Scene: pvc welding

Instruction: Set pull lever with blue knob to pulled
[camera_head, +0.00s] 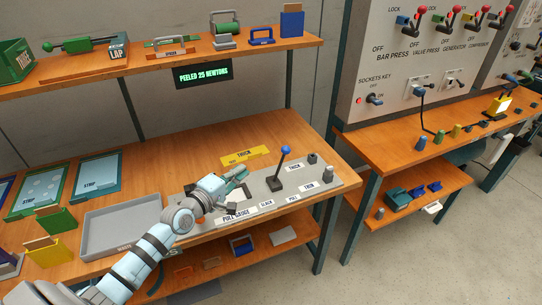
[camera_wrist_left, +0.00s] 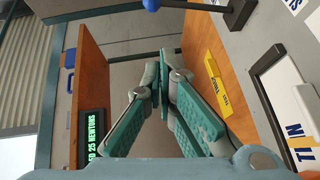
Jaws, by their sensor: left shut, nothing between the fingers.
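The pull lever with the blue knob (camera_head: 286,150) stands on a grey panel (camera_head: 257,190) near the right end of the wooden workbench. Its thin dark shaft rises from a black base (camera_head: 275,184) and leans slightly right in the head view. In the left wrist view the blue knob (camera_wrist_left: 151,5) is cut by the top edge. My left gripper (camera_head: 243,172) is over the panel, left of the lever and apart from it. Its fingertips meet in the left wrist view (camera_wrist_left: 164,62), with nothing between them. My right gripper is in neither view.
A yellow "THICK" label (camera_head: 244,155) lies behind the panel. A grey tray (camera_head: 122,226) is to the left. A shelf (camera_head: 170,58) with a green-lit "PEELED 25 NEWTONS" display (camera_head: 203,75) hangs above. A grey switch cabinet (camera_head: 420,60) stands at the right.

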